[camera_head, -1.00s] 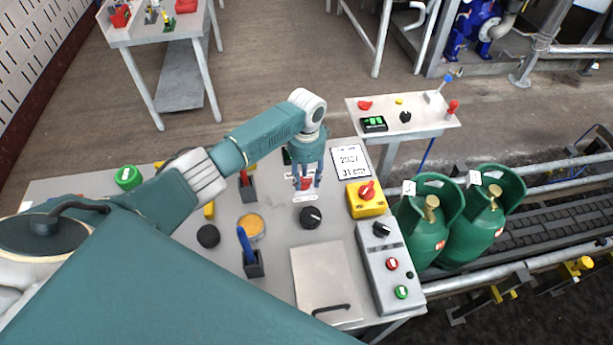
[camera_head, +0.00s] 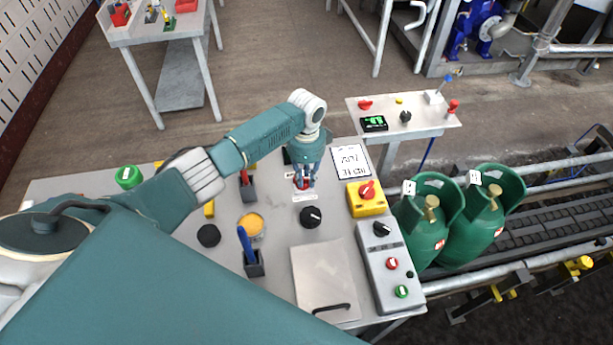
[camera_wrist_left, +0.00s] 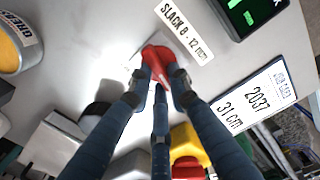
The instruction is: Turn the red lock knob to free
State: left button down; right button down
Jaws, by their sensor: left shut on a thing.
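The red lock knob (camera_wrist_left: 158,60) sits on the grey panel, beside a white label reading "SLACK 8 - 12 mm" (camera_wrist_left: 184,32). My left gripper (camera_wrist_left: 160,84) is shut on it, with fingers on both sides and one in front. In the head view my left gripper (camera_head: 304,184) points down at the panel, and only a little of the red knob shows between its fingers. Which way the knob is turned is hard to tell. My right gripper is not in view.
Near the gripper are a black dial (camera_head: 310,217), a yellow box with a red switch (camera_head: 367,200), a paper card (camera_head: 352,162) and a small green display (camera_wrist_left: 251,12). A blue-handled lever (camera_head: 247,245) stands nearer. Green cylinders (camera_head: 428,240) stand on the conveyor at right.

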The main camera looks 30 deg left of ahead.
pick_arm(q)
jog(key=m, duration=0.3)
jog(key=shift+s+r+m, duration=0.1)
jog(key=shift+m, duration=0.3)
jog(key=m, duration=0.3)
jog(key=shift+s+a+m, duration=0.1)
jog(key=shift+s+m, duration=0.05)
jog(key=shift+m, duration=0.15)
jog(key=m, duration=0.3)
jog(key=shift+s+a+m+b, duration=0.15)
jog(key=shift+m+b, duration=0.15)
jog(key=shift+b, duration=0.05)
jog(key=shift+s+a+m+b, duration=0.15)
jog(key=shift+m+b, duration=0.3)
jog(key=shift+m, duration=1.75)
jog(key=c, duration=1.6)
grip_release()
notch_tip(320, 180, up, 12)
